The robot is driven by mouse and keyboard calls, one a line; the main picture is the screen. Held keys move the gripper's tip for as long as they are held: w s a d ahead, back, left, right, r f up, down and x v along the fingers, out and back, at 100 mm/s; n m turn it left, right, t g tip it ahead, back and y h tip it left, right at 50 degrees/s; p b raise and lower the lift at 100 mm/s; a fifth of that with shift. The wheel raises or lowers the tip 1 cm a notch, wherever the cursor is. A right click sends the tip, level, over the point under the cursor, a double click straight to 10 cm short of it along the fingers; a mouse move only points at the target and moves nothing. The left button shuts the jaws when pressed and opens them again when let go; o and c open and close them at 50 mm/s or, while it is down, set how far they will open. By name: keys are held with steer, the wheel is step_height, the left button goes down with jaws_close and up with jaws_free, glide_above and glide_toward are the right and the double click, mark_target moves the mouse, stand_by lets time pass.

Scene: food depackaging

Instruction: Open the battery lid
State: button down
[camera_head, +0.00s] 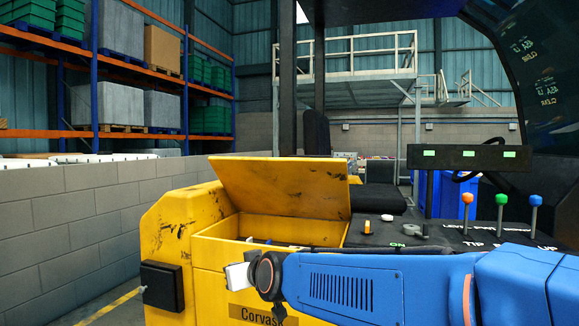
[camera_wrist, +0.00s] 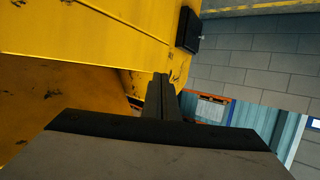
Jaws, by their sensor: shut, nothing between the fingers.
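The yellow battery lid (camera_head: 285,187) is raised and tilted in the head view, standing above the open battery compartment (camera_head: 215,250) of the yellow vehicle. Inside the compartment, small dark and pale parts show low down, partly hidden. My gripper (camera_head: 237,276) is in front of the compartment's front wall, largely hidden behind my wrist. In the wrist view my gripper (camera_wrist: 162,80) shows with its dark fingers together and nothing between them. Yellow vehicle panels (camera_wrist: 90,30) lie around the fingertips there; I cannot tell whether they touch.
A black box (camera_head: 162,285) sits on the vehicle's left side. Levers with orange, green and blue knobs (camera_head: 502,200) stand on the dark console at right. A grey block wall (camera_head: 70,215) runs along the left, with loaded racks behind it.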

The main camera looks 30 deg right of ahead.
steer(key=w+d+r+m+t+h, duration=0.2)
steer(key=w+d+r+t+h, duration=0.25)
steer(key=w+d+r, duration=0.4)
steer(key=m+g+h, duration=0.4)
steer(key=m+h, duration=0.4)
steer(key=h, duration=0.7)
glide_toward(289, 161)
steer(key=shift+t, duration=0.25)
steer(key=x, duration=1.1)
steer(key=shift+w+d+f, duration=0.15)
steer(key=shift+w, duration=0.05)
steer(key=w+d+r+g+y, duration=0.1)
steer(key=w+d+r+y, duration=0.1)
steer(key=w+d+r, duration=0.4)
steer(key=d, duration=0.2)
steer(key=shift+w+d+r+g, duration=0.15)
steer(key=shift+w+d+g, duration=0.1)
steer(key=shift+w+g, duration=0.05)
steer(key=shift+s+a, duration=0.1)
